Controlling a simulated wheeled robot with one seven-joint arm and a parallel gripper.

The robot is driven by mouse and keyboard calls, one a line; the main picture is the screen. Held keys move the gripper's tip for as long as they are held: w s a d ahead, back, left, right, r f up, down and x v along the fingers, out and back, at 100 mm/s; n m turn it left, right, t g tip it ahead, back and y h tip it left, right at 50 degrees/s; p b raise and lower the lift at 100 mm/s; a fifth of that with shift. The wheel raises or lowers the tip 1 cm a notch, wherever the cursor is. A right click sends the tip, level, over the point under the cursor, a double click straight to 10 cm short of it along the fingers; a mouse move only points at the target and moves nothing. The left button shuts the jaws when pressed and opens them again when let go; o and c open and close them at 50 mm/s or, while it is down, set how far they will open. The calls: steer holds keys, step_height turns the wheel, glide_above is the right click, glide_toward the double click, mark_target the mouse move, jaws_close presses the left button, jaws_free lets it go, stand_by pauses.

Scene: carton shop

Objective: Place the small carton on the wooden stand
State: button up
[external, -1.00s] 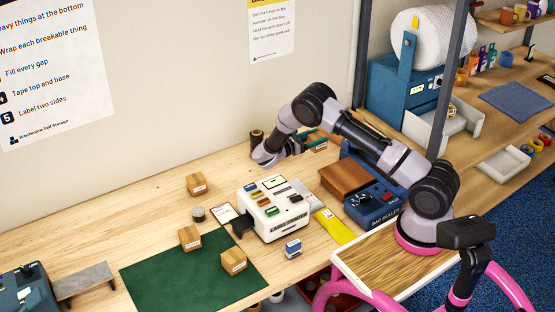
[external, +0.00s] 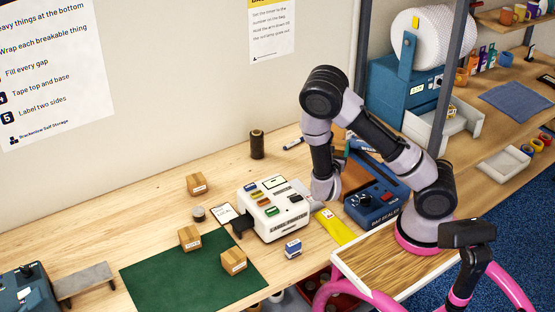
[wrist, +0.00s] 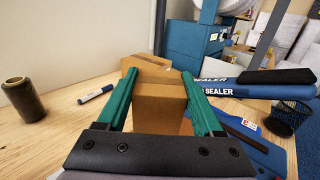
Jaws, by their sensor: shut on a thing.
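My gripper (wrist: 160,108) is shut on a small brown carton (wrist: 160,106), which sits between its green fingers in the wrist view. In the external view my arm's wrist hides most of the gripper and the carton. I cannot tell the height of the carton above the stand. Another cardboard-coloured surface (wrist: 147,62) shows just beyond the carton; whether it is a separate box is unclear.
The white label printer (external: 275,210) stands left of my wrist, with a yellow packet (external: 335,225) near it. Several other cartons stand around the green mat (external: 175,280). A dark spool (external: 257,144) and a marker (external: 293,143) are at the back. The bench's back left is clear.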

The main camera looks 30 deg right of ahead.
steer(key=shift+s+d+n+t+y, duration=0.3)
steer(key=shift+s+d+t, duration=0.1)
steer(key=shift+s, duration=0.1)
steer(key=shift+s+d+f, duration=0.15)
steer(key=shift+s+f, duration=0.1)
glide_above(346, 180)
steer(key=w+a, duration=0.1)
steer(key=w, duration=0.1)
steer(key=shift+f, duration=3.8)
steer(key=shift+f, duration=0.1)
steer(key=o, duration=1.4)
steer(key=shift+c, duration=0.2)
